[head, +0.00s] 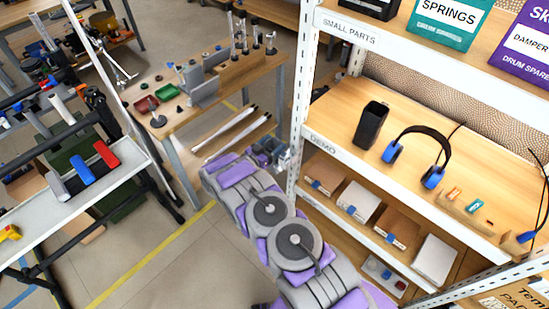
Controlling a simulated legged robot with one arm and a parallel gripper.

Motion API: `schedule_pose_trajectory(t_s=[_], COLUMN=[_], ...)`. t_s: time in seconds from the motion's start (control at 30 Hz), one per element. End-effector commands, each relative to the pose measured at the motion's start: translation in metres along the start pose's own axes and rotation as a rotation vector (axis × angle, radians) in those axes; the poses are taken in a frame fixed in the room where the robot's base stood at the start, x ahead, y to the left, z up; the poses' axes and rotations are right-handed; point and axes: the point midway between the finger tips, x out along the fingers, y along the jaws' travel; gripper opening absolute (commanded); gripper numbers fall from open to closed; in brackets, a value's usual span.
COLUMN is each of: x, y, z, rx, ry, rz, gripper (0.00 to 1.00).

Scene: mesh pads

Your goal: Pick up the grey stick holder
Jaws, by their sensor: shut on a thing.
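A tall, dark grey to black, open-topped square holder (371,126) stands on the wooden middle shelf, left of a headset; it looks like the stick holder. My gripper (277,151) is at the far end of my purple and grey arm, left of the shelf unit's front post and well apart from this holder. Its fingers are small and partly hidden in a cluster of grey-blue parts. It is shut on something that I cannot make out.
A black and blue headset (427,131) rests right of the holder. The white shelf post (303,90) stands between my gripper and the holder. Boxes fill the lower shelf. A wooden workbench (180,105) with small parts stands behind my gripper.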

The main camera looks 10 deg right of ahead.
Motion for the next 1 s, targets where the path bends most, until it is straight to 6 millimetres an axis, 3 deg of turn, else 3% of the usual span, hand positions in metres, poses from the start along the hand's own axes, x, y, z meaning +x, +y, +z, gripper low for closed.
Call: schedule_pose_trajectory(t_s=[0.47,0.77,1.0], x=[0.000,0.000,0.000], y=[-0.002,-0.002,-0.002], z=[-0.001,-0.003,-0.025], rx=[0.001,0.002,0.005], ry=[0.001,0.002,0.005], rz=[-0.003,-0.003,-0.004], gripper=[0.15,0.13,0.13])
